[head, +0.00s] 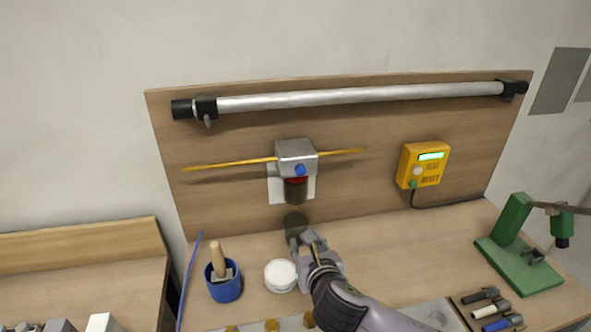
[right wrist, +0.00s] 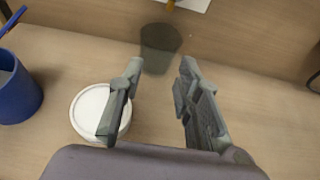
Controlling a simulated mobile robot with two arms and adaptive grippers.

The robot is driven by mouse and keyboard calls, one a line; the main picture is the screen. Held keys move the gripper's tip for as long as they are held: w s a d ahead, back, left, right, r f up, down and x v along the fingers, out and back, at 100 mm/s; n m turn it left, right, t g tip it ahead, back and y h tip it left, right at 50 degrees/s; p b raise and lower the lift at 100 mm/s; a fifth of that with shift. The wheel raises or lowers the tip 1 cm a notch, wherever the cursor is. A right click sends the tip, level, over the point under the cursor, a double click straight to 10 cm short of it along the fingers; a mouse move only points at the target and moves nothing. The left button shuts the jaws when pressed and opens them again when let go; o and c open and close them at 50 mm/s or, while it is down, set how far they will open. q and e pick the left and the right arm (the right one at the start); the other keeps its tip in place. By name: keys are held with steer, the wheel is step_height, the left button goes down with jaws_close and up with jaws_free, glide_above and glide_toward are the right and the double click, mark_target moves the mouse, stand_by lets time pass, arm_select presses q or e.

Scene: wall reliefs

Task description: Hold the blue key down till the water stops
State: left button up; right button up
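A grey metal box (head: 296,150) is fixed to the upright wooden panel, with a round blue key (head: 300,170) on its front. Below it hangs a dark brown, see-through vessel (head: 296,192) with a red band at its top. A dark, see-through cup-like shape (head: 296,223) is lower down by the panel's foot; it also shows in the right wrist view (right wrist: 160,45). My right gripper (head: 306,239) is open and empty, below the key and apart from it, its fingers (right wrist: 158,85) pointing toward the dark shape. No running water can be made out. My left gripper is not in view.
A white round tub (head: 281,275) and a blue pot (head: 224,285) with tools stand left of my right gripper. A yellow rod (head: 230,163) crosses behind the box. A yellow timer unit (head: 422,165) and a green stand (head: 520,250) are to the right.

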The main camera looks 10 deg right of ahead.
jaws_close()
stand_by(1.4)
